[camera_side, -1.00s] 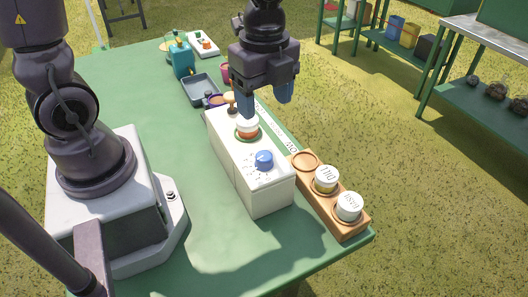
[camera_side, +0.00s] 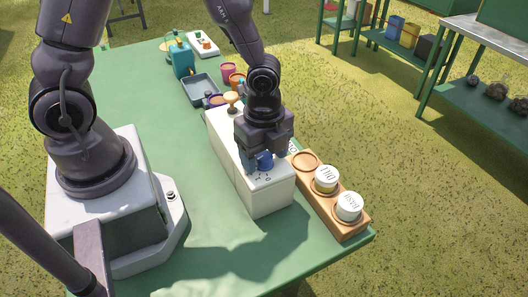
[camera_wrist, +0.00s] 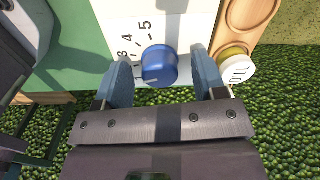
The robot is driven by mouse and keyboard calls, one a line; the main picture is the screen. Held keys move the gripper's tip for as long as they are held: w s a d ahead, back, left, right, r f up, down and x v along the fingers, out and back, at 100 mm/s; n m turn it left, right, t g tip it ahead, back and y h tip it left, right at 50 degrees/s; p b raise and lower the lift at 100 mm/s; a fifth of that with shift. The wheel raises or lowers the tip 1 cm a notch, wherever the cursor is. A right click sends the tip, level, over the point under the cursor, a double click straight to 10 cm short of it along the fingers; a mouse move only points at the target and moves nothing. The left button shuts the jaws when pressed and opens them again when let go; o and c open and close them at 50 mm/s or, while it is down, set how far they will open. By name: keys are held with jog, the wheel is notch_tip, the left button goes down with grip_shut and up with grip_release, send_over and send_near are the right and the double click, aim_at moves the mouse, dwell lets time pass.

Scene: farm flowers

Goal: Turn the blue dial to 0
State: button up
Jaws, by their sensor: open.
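The blue dial (camera_wrist: 160,65) sits on the top face of the white box (camera_side: 262,197). In the wrist view it lies between my two blue fingers, with a visible gap on each side. A light mark shows near the dial's lower edge, but I cannot tell the exact setting. In the side view my gripper (camera_side: 262,160) is down over the dial (camera_side: 265,163) and hides part of it. My gripper is open around the dial.
A wooden holder (camera_side: 326,206) to the right carries two white-lidded jars (camera_side: 348,206) and an empty round recess. A grey tray (camera_side: 200,90), a teal bottle (camera_side: 182,60) and small pots stand farther back. The green table (camera_side: 215,240) is clear in front.

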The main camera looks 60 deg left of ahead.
jog(key=c, duration=0.9)
jog(key=shift+n, duration=0.4)
jog(key=n, duration=0.5)
jog(key=shift+n, duration=0.4)
jog(key=n, duration=0.5)
jog(key=shift+n, duration=0.4)
jog(key=o, duration=0.9)
jog(key=shift+r, duration=0.1)
